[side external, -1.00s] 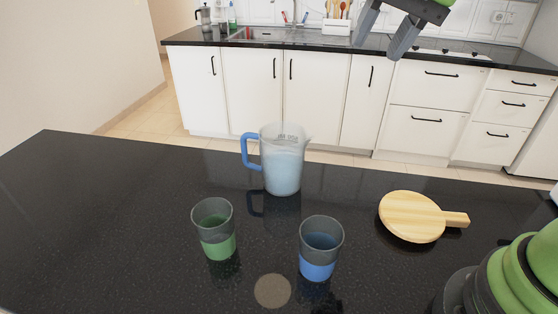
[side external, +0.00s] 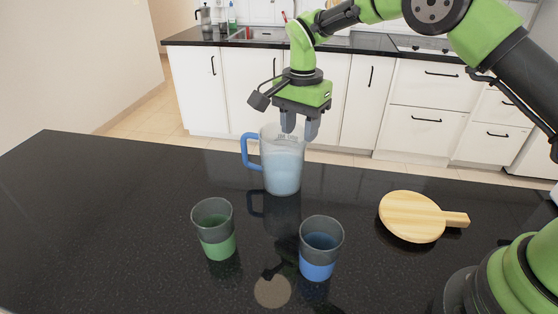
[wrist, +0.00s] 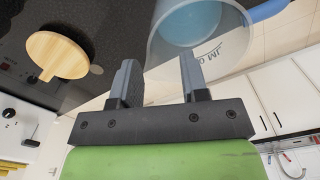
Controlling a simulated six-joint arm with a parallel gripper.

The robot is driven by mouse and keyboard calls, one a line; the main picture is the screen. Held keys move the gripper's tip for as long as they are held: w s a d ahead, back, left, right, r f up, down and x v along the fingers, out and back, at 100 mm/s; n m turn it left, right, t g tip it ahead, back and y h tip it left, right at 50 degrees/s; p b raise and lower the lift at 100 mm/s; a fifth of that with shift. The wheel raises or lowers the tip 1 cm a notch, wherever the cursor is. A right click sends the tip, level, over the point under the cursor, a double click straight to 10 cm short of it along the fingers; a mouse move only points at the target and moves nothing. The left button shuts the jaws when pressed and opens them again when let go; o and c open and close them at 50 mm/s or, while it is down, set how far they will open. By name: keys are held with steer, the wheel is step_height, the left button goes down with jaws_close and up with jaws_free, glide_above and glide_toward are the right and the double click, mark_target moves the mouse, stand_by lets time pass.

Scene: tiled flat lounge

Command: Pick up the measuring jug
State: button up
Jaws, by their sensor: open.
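The measuring jug (side external: 283,172) is clear with a blue handle on its left and pale blue contents. It stands upright on the black counter (side external: 110,210). My gripper (side external: 300,128) is open and points down at the jug's top, near its right rim. In the wrist view the gripper (wrist: 158,82) has its fingers apart with nothing held between them. The jug (wrist: 205,35) shows beyond the fingertips there, with its opening and the blue handle in view. Whether a finger touches the rim I cannot tell.
A green-based cup (side external: 215,230) and a blue-based cup (side external: 320,248) stand in front of the jug. The counter's left side is clear.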

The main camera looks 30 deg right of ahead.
mark_target(273, 159)
steer(key=shift+s+a+f, duration=0.1)
steer(key=shift+s+f, duration=0.05)
steer(key=shift+f, duration=1.25)
steer(key=shift+s+f, duration=0.15)
steer(key=shift+f, duration=1.2)
jaws_close()
